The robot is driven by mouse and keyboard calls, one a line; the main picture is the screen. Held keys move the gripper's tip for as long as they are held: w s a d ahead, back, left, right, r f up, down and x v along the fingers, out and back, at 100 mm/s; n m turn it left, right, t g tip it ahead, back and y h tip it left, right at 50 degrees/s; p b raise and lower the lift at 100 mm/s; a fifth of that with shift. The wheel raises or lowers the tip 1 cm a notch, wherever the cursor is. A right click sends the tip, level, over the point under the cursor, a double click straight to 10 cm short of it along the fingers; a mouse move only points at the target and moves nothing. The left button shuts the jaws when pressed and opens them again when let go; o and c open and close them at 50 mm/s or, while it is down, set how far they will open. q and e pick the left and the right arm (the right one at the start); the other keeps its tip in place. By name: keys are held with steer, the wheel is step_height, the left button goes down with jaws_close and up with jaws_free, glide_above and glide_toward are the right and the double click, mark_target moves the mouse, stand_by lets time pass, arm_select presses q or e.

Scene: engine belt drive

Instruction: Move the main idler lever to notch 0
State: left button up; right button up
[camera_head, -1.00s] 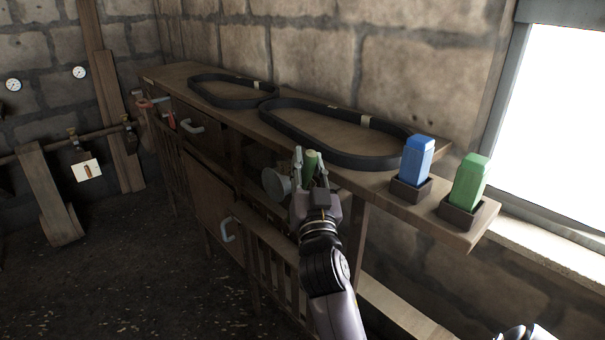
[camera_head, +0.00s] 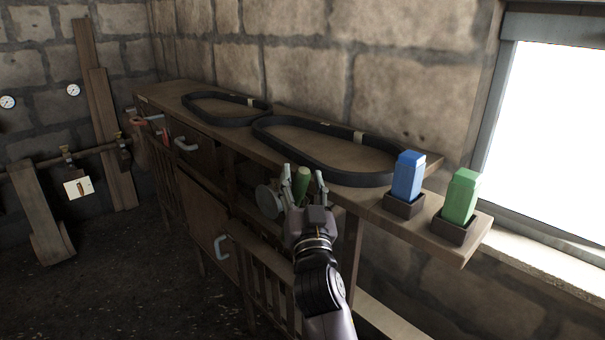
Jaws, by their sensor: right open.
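A short green handle (camera_head: 302,186) shows under the bench top, between the fingers of my right gripper (camera_head: 304,174). It looks like a lever's grip, but no label or notch marks are readable, and its lower part is hidden by the gripper. My right gripper is open, with one finger on each side of the handle. I cannot tell whether either finger touches it. A grey round part (camera_head: 268,201) sits just left of the gripper. My left gripper is not in view.
Two black belts (camera_head: 330,165) lie on the wooden bench (camera_head: 365,207). A blue block (camera_head: 408,176) and a green block (camera_head: 461,196) stand in dark holders near its right end.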

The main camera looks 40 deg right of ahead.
step_height(320, 180, up, 10)
steer(key=shift+f, duration=0.1)
steer(key=shift+f, duration=0.1)
stand_by(0.7)
